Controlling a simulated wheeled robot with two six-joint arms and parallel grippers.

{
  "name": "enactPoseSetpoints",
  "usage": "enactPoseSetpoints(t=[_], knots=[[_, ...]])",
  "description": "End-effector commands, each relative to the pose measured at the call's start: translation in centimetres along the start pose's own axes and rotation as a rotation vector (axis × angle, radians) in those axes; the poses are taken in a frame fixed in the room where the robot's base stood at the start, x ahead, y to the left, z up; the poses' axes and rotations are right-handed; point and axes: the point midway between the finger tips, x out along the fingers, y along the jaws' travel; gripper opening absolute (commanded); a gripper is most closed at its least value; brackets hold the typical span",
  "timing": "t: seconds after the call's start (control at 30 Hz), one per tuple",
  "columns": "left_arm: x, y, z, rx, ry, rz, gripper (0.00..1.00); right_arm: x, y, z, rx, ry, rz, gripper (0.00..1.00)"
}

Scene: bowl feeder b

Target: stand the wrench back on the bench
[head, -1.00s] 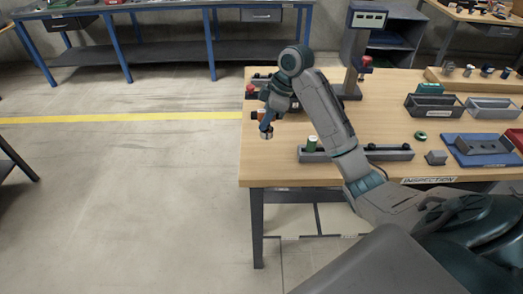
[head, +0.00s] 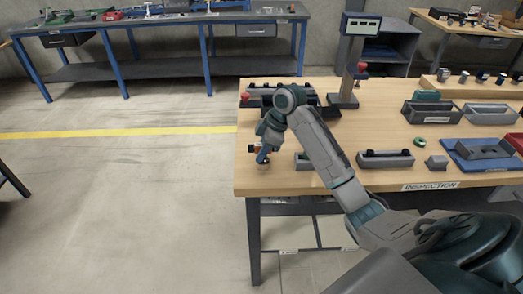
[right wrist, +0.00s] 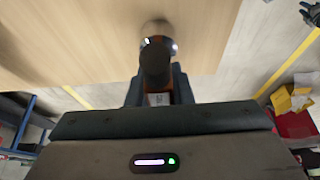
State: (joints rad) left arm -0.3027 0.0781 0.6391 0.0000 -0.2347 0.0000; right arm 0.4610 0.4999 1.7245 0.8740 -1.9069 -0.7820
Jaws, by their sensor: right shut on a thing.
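My right gripper (head: 264,150) is shut on the wrench (head: 254,149), at the front left corner of the wooden bench (head: 400,97). Only a small orange and dark part of the wrench shows there, beside the fingers. In the right wrist view the wrench (right wrist: 155,62) has a dark rounded end, a shiny ring behind it and some orange, and it sits between the two fingers (right wrist: 158,92). Its far end lies against the bench top in that view; I cannot tell whether it touches. My left gripper is not in view.
A grey fixture block (head: 385,159) lies right of my arm, with a small grey block (head: 437,162) beside it. A display post (head: 352,55) stands at the back. Grey bins (head: 433,111) stand farther right. The bench's left edge is close to the gripper.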

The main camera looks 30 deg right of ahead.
Motion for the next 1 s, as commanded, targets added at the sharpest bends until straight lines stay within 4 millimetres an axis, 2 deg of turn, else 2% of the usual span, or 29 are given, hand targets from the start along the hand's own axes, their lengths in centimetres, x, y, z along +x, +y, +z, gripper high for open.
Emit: enactPoseSetpoints(t=[0.1, 0.13, 0.23, 0.5, 0.63, 0.77, 0.9, 1.0], knots=[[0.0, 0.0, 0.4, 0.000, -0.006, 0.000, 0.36, 0.0, 0.0, 0.0, 0.000, 0.000, 0.000, 0.00], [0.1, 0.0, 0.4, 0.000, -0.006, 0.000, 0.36, 0.1, 0.0, 0.0, 0.000, 0.000, 0.000, 0.22], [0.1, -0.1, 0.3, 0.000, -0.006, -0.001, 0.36, 0.0, 0.0, 0.0, 0.000, 0.000, 0.000, 0.41], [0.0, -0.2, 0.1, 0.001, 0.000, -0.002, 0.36, 0.0, 0.0, 0.0, 0.000, 0.000, 0.000, 0.42], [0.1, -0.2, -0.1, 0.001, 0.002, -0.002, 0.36, -0.8, 0.1, 0.0, -0.001, 0.000, 0.002, 0.42], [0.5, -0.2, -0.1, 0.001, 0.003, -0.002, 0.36, -2.9, 0.1, 0.0, -0.002, 0.000, 0.005, 0.42], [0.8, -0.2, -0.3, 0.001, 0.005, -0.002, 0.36, -6.0, 0.1, 0.1, -0.003, -0.001, 0.005, 0.42], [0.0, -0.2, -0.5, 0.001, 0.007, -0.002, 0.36, -8.4, 0.1, -0.1, -0.001, -0.001, 0.004, 0.42]])
